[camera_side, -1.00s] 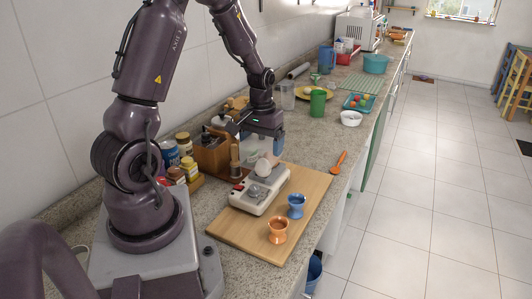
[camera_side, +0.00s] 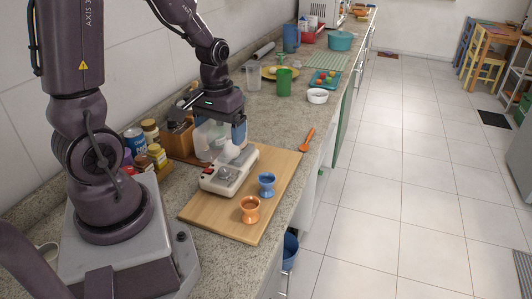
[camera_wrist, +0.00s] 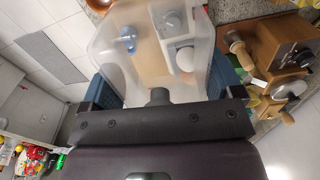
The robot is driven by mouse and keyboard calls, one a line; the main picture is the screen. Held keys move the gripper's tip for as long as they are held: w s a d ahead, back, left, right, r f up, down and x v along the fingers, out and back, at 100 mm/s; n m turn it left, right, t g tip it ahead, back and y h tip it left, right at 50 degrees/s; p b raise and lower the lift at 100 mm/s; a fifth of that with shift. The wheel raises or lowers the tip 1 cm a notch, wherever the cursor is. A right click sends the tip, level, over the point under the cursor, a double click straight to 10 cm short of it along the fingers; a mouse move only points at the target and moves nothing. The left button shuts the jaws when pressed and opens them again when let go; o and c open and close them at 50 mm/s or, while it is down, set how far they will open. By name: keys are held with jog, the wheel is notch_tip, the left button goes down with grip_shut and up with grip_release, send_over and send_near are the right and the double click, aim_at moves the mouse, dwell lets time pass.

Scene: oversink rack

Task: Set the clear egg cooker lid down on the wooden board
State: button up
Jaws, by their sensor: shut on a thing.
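My gripper (camera_side: 218,112) is shut on the clear egg cooker lid (camera_side: 208,140), a see-through box-like cover. It holds the lid in the air at the wall side of the egg cooker. In the wrist view the lid (camera_wrist: 110,42) fills the space between my blue fingers. The white egg cooker (camera_side: 215,184) stands on the wooden board (camera_side: 208,211), with a pale egg (camera_side: 231,151) on top. Through the lid, the wrist view shows the board and cooker blurred. The gap between lid and cooker is hard to judge.
A blue egg cup (camera_side: 267,184) and an orange egg cup (camera_side: 250,209) stand on the board's front side. Jars (camera_side: 150,132) and a wooden box (camera_side: 183,141) stand by the wall. The board's near left corner is bare. An orange spoon (camera_side: 307,139) lies beyond the board.

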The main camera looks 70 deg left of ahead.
jog(key=shift+n, duration=0.6)
jog(key=w+a+f, duration=0.2)
jog(key=w+f, duration=0.1)
jog(key=w, duration=0.2)
jog(key=w+a+f, duration=0.2)
jog(key=w+f, duration=0.1)
jog(key=w, duration=0.3)
jog(key=w+a+f, duration=0.2)
jog(key=w+f, duration=0.2)
jog(key=w, duration=0.2)
jog(key=shift+w+a, duration=0.15)
jog(key=shift+a, duration=0.05)
jog(key=shift+w+a+f, duration=0.15)
jog(key=shift+w+f, duration=0.2)
jog(key=shift+f, duration=0.1)
jog(key=shift+w+a+f, duration=0.1)
jog(key=shift+w+f, duration=0.05)
jog(key=shift+f, duration=1.55)
jog(key=shift+f, duration=0.15)
jog(key=o, duration=0.7)
